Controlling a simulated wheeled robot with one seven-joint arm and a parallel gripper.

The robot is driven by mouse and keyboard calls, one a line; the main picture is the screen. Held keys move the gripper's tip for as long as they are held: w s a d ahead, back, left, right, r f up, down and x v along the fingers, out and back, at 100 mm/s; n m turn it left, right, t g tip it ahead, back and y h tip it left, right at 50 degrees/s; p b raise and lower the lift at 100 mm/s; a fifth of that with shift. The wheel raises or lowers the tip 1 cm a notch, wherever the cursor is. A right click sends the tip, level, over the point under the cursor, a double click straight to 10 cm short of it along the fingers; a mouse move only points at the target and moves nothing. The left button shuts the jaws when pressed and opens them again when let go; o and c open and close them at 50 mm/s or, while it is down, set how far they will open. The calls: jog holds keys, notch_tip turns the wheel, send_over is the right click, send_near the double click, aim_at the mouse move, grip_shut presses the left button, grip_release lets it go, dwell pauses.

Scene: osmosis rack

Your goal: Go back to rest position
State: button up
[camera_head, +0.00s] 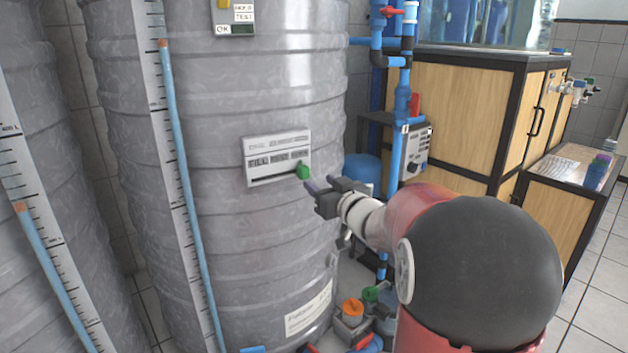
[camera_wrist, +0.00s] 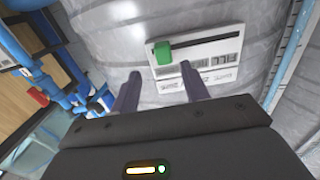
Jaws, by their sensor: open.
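My gripper (camera_head: 316,192) is in front of the large grey ribbed tank (camera_head: 240,225), close to the white label panel (camera_head: 277,153) on its side. In the wrist view my gripper (camera_wrist: 161,84) is open, its two dark fingers apart with nothing between them. A green block (camera_head: 303,170) sits at the right end of the dark slot along the panel's lower edge. In the wrist view the green block (camera_wrist: 162,53) is just beyond the fingertips and looks apart from them. The panel (camera_wrist: 213,62) is tilted in that view.
A second grey tank (camera_head: 35,150) stands at the left. Blue pipes (camera_head: 400,110), a grey control box (camera_head: 415,150) and wooden cabinets (camera_head: 455,110) are at the right. Orange and green valve knobs (camera_head: 352,307) are low by the tank's base. Tiled floor (camera_head: 597,290) shows at the right.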

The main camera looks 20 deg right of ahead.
jog(key=shift+s+d, duration=0.1)
jog(key=shift+s, duration=0.55)
jog(key=s+a+f+g+h, duration=0.1)
jog(key=s+a+f+g, duration=0.2)
jog(key=s, duration=0.7)
jog(key=s+a+f+m+g+h, duration=0.1)
jog(key=s+a+f+g, duration=0.2)
jog(key=s, duration=0.8)
jog(key=s+a+f+g, duration=0.4)
jog(key=s+a+g, duration=0.2)
jog(key=s, duration=0.5)
jog(key=shift+a+m+h, duration=0.25)
jog(key=shift+m+h, duration=0.15)
jog(key=shift+w, duration=0.1)
jog(key=shift+c, duration=0.4)
